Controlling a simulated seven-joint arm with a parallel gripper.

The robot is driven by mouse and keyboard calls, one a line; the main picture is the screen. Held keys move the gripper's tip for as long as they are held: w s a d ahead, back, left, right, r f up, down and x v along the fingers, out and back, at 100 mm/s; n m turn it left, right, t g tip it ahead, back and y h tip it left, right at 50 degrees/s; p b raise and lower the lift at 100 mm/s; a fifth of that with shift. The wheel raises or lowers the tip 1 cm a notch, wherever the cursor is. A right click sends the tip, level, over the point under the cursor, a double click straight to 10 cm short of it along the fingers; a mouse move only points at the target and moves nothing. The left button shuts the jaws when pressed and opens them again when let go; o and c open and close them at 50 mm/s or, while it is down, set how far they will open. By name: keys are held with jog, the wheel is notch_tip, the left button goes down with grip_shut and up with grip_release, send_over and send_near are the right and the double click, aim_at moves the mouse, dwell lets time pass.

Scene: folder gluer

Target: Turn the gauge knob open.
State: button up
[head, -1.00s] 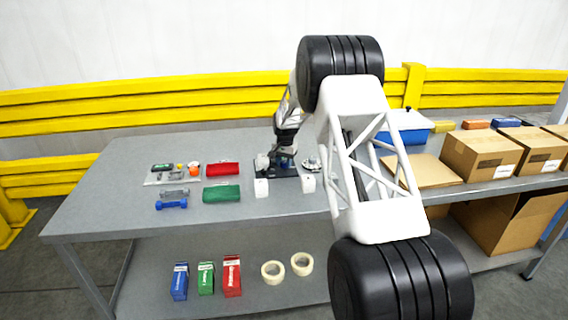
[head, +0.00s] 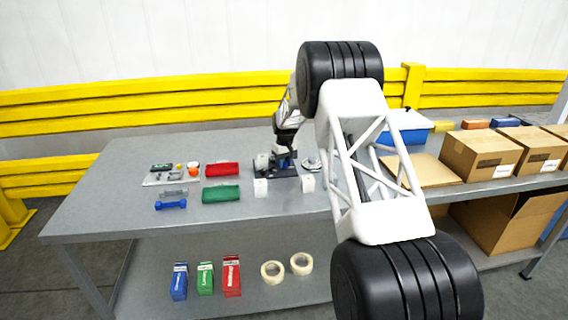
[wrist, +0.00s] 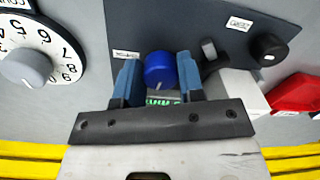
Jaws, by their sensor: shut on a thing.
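A blue knob (wrist: 160,70) with a pale pointer line stands on a dark panel (wrist: 200,20) in the wrist view. My gripper (wrist: 158,80) has its blue fingers on both sides of this knob and is shut on it. The pointer line faces toward the gripper's base. A small label (wrist: 126,54) beside the knob is too small to read, as is part of the green lettering below it. In the head view my gripper (head: 284,160) is over the dark panel (head: 265,172), and the knob is mostly hidden.
A black knob (wrist: 268,48) sits on the panel's right, and a numbered white dial (wrist: 25,65) is on the left. White blocks (head: 261,187) stand at the panel's front. Red (head: 222,169) and green (head: 221,194) pouches lie left. Cardboard boxes (head: 480,155) stand right.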

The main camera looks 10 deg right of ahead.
jog(key=shift+r+n, duration=0.1)
jog(key=shift+n, duration=0.4)
jog(key=o, duration=0.9)
jog(key=shift+m, duration=0.3)
